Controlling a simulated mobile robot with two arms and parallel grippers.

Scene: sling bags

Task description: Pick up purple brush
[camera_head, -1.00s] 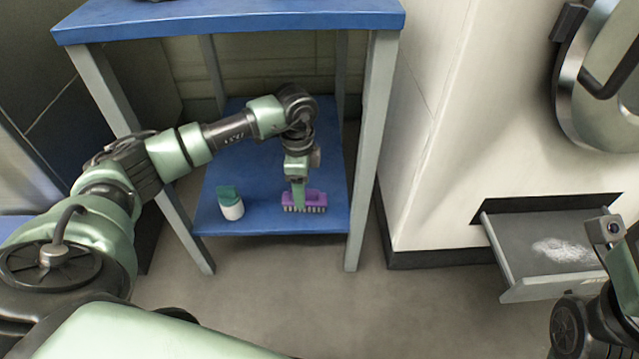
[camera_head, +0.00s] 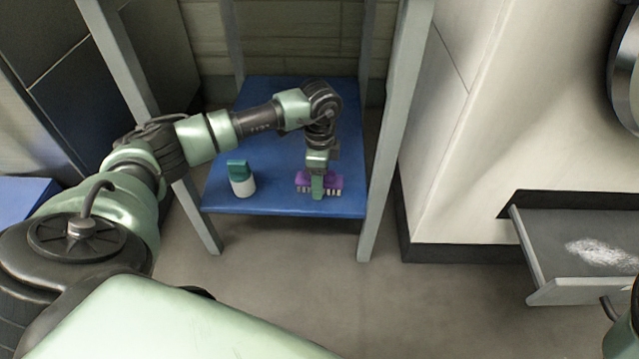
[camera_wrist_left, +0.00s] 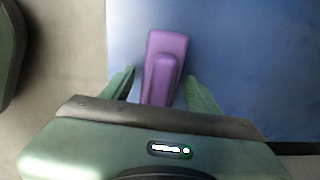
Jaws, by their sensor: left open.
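The purple brush (camera_head: 333,183) lies on the blue lower shelf (camera_head: 275,204), near its front edge, with its pale bristles facing down. My left gripper (camera_head: 317,192) is right at the brush, reaching down from above. In the left wrist view the brush (camera_wrist_left: 165,62) lies between the two green fingers of my left gripper (camera_wrist_left: 158,90), which are open with a gap on each side. Part of the brush is hidden behind the gripper in both views. A bit of my right arm shows at the lower right of the head view, but its gripper does not.
A white bottle with a teal cap (camera_head: 241,178) stands on the shelf left of the brush. Grey table legs (camera_head: 395,130) frame the shelf. An open grey drawer (camera_head: 575,245) with white powder juts out at the right. The floor in front is clear.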

